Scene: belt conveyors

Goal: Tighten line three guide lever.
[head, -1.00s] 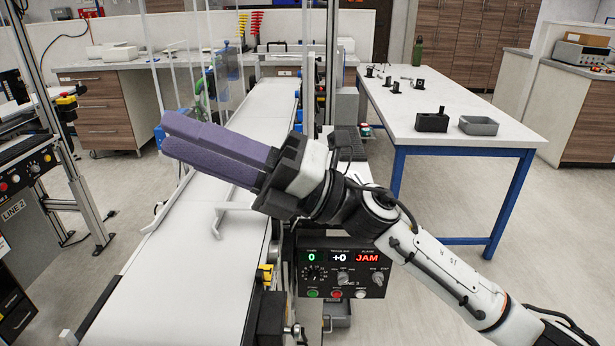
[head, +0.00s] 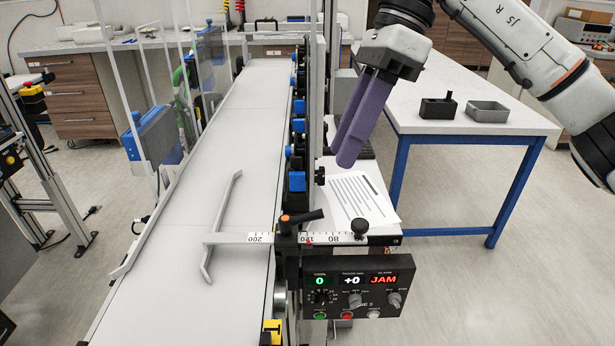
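The guide lever (head: 302,217), a black clamp handle with an orange end, sits on the guide's cross bar at the right edge of the white belt, above the control panel. A printed scale (head: 262,238) runs along that bar, and a pale angled guide rail (head: 222,222) hangs over the belt. My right gripper (head: 346,152) has purple fingers pointing down, above and right of the lever and clear of it. Nothing shows between its fingers, but their gap is hard to judge. My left gripper is not in view.
The control panel (head: 352,287) reads 0, +0 and a red JAM. A printed sheet (head: 360,197) lies beside the belt. A black knob (head: 359,227) stands on the bar's right end. Blue-and-black brackets (head: 297,182) line the belt. A blue-legged table (head: 480,130) stands right.

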